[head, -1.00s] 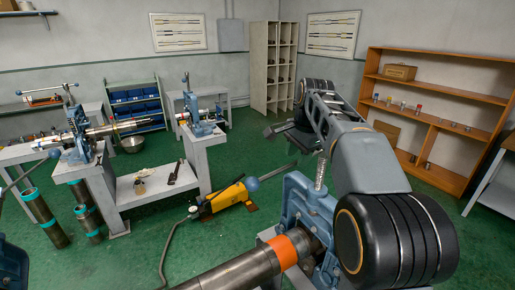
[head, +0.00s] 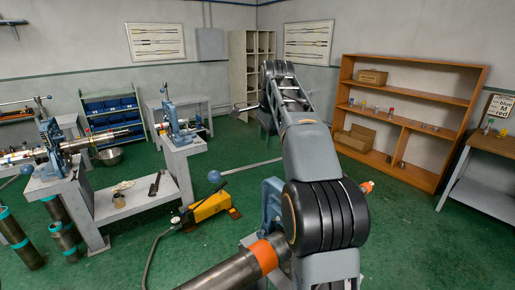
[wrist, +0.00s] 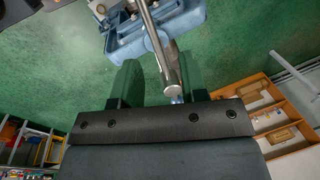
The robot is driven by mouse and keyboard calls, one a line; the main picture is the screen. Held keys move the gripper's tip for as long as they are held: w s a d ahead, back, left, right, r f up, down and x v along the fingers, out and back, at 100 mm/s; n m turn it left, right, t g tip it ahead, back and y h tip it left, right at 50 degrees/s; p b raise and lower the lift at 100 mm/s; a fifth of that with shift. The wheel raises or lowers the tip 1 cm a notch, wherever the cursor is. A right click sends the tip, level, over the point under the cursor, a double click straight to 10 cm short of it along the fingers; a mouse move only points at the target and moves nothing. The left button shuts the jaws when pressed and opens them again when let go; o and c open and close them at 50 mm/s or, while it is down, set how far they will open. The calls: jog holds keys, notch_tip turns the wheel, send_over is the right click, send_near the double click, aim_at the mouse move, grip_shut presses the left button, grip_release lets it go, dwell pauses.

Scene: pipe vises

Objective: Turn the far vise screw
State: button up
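In the head view a blue vise (head: 172,124) stands on the far grey bench, left of my arm. A nearer blue vise (head: 271,203) sits behind my elbow, mostly hidden. I cannot tell whether the fingers touch the rod, or which vise this is.
A third vise (head: 52,145) holds a pipe on the left bench. A yellow pump (head: 210,206) lies on the green floor. A large pipe with an orange band (head: 264,256) is in front. A wooden shelf (head: 345,75) stands at the back right, with open floor before it.

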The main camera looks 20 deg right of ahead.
notch_tip(320, 180, up, 8)
jog(key=s+p, duration=0.1)
jog(key=p, duration=0.2)
jog(key=s+a+f+n+t+b, duration=0.1)
jog(key=s+a+f+n+b, duration=0.1)
jog(key=s+a+f+n, duration=0.4)
jog(key=shift+a+f+n, duration=0.25)
jog(key=shift+f+n, duration=0.45)
jog(key=shift+n, duration=0.1)
jog(key=shift+f, duration=0.1)
